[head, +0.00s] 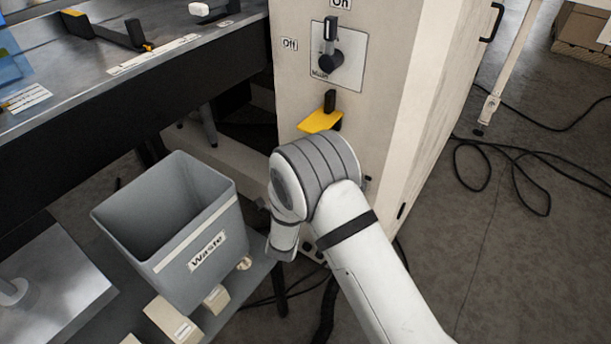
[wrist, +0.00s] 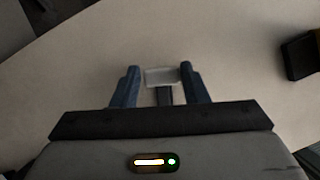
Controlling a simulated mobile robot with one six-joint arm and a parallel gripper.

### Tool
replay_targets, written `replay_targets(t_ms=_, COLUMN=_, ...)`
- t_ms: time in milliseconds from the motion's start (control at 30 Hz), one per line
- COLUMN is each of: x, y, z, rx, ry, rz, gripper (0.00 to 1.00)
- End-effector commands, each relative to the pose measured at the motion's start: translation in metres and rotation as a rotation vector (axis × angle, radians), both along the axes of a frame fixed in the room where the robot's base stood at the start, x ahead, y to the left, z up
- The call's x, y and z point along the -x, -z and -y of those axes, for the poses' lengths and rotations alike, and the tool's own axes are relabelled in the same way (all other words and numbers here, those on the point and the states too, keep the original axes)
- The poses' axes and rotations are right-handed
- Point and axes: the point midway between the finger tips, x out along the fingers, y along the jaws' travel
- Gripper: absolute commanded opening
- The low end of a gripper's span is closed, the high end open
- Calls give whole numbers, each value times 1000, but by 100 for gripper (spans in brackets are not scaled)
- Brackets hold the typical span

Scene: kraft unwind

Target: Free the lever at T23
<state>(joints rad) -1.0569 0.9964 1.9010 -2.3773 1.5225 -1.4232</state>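My gripper (wrist: 161,78) shows in the wrist view, with two blue fingers held apart, close before a pale surface. A small pale grey block (wrist: 161,76) with a dark stem lies between the fingers; I cannot tell whether they grip it. In the head view my own arm hides the fingers. A black lever (head: 331,33) stands upright on the "Main" switch plate, pointing to the "On" label (head: 341,4). A yellow piece with a black upright part (head: 321,122) sits below it on the cabinet front. No T23 mark is readable.
A grey "Waste" bin (head: 190,250) stands left of my arm. The pale cabinet (head: 385,60) rises behind the arm. A dark-framed metal bench (head: 120,80) is at upper left. Black cables (head: 500,165) lie on the right floor. A dark block (wrist: 302,56) shows at right in the wrist view.

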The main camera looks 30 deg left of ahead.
Motion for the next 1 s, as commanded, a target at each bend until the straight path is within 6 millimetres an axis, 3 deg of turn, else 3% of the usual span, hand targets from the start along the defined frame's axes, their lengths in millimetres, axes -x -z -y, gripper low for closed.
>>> replay_targets(t_ms=200, x=-3, y=0, z=4, rx=-1, ry=11, rz=1, gripper=58)
replay_targets(t_ms=467, x=-3, y=0, z=5, rx=0, ry=14, rz=1, gripper=58)
replay_targets(t_ms=1000, x=67, y=9, z=24, rx=2, ry=13, rz=0, gripper=58)
